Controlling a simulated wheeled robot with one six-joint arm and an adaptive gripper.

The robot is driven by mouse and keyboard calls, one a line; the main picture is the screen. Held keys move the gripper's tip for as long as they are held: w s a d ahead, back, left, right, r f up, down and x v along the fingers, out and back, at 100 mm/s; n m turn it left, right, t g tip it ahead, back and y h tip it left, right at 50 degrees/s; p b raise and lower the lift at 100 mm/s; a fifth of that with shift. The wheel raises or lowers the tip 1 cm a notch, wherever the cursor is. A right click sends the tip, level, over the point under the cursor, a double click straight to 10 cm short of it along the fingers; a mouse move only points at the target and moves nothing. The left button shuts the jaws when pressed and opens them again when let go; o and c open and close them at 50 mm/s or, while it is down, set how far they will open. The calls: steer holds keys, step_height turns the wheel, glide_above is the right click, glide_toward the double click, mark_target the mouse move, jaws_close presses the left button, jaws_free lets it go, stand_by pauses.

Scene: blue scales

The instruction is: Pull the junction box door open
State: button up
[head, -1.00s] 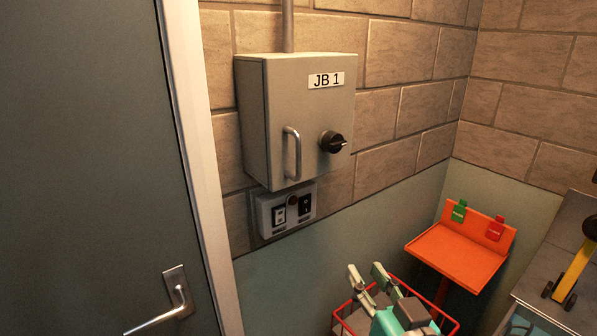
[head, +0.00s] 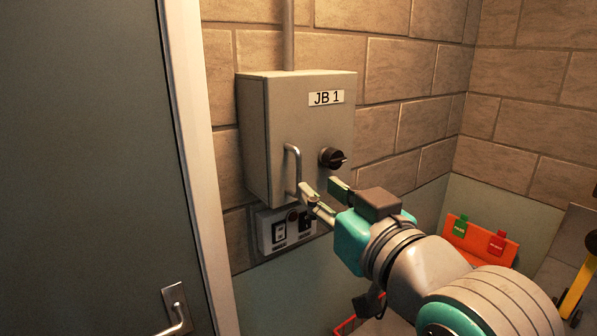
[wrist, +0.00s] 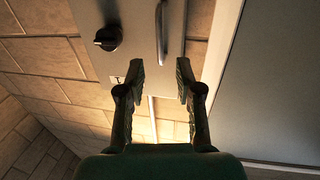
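The grey junction box (head: 310,120) hangs on the wall, labelled JB 1, and its door looks closed. A vertical metal bar handle (head: 292,165) sits low on the left of the door. A black rotary knob (head: 332,158) is to its right. My gripper (head: 320,187) is open in front of the door's lower part, one finger close to the handle's lower end. In the wrist view, the handle (wrist: 162,30) lines up with the gap between the open fingers (wrist: 160,72); whether it is between them in depth, I cannot tell. The knob (wrist: 108,37) also shows there.
A small switch panel (head: 265,232) is just below the box, close to my fingers. A grey room door (head: 90,150) with a light frame (head: 192,130) stands on the left. An orange stand (head: 485,240) with green and red tags is at right.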

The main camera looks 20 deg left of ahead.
mark_target(300, 173)
steer(key=x, duration=0.8)
steer(key=shift+w+a, duration=0.15)
steer(key=shift+w, duration=0.05)
jaws_close()
